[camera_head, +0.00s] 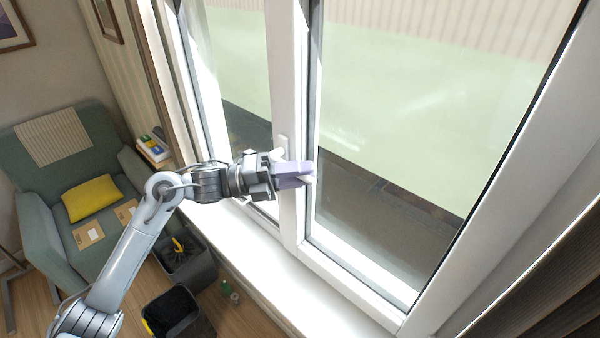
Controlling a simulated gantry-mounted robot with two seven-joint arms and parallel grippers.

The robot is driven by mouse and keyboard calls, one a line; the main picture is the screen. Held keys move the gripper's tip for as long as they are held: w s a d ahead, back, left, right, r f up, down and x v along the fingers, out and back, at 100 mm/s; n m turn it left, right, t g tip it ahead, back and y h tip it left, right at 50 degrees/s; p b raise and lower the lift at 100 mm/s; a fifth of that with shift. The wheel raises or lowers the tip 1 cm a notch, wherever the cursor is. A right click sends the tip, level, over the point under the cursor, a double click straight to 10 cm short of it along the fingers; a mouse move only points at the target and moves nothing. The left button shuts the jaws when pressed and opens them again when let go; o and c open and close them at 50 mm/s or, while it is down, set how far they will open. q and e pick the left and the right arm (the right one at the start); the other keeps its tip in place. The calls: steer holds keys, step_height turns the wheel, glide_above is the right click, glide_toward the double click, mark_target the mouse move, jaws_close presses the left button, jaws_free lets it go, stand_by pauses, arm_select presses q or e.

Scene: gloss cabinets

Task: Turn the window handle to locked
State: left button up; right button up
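The white window (288,80) fills the middle and right of the view, with two panes side by side. The white handle (283,142) is on the upright frame between the panes. Its upper end shows just above my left gripper (308,174), and the rest is hidden behind the gripper. My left arm comes in from the lower left, and the gripper's purple fingers point right, across the upright frame. Whether the fingers are open, or touch or hold the handle, I cannot tell. My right gripper is not in view.
A white sill (253,250) runs below the window. At the left stands a green armchair (40,205) with a yellow cushion (91,198). Dark bins (190,268) stand on the wooden floor below the sill. A dark slatted surface (560,290) is at the lower right.

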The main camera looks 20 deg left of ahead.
arm_select(q)
jaws_close()
